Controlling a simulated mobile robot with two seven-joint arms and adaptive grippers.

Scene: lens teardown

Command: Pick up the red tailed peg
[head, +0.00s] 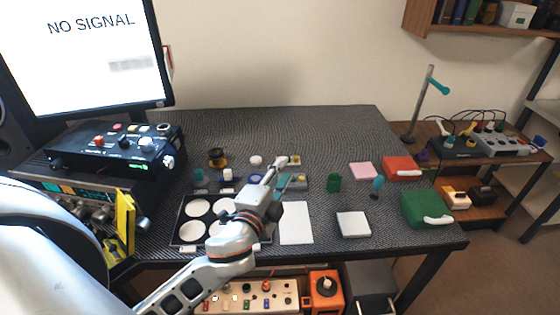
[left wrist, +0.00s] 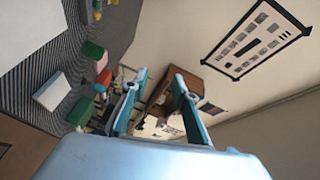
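I cannot make out a red tailed peg for certain in either view. My left gripper (head: 279,171) is over the middle of the dark mat in the head view, fingers pointing away from me. Its two fingers stand apart with nothing between them in the left wrist view (left wrist: 161,80), so it is open and empty. The gripper and forearm hide part of the mat and of the tray with round white wells (head: 181,218). A teal-topped piece with a dark lower part (head: 378,184) stands to the right. My right gripper is not in view.
A white block (head: 352,224), a white sheet (head: 296,223), a green block (head: 334,183), a pink block (head: 363,171), a red box (head: 403,168) and a green box (head: 427,209) lie on the mat (head: 330,130). A monitor (head: 85,50) and instruments stand left. The back is clear.

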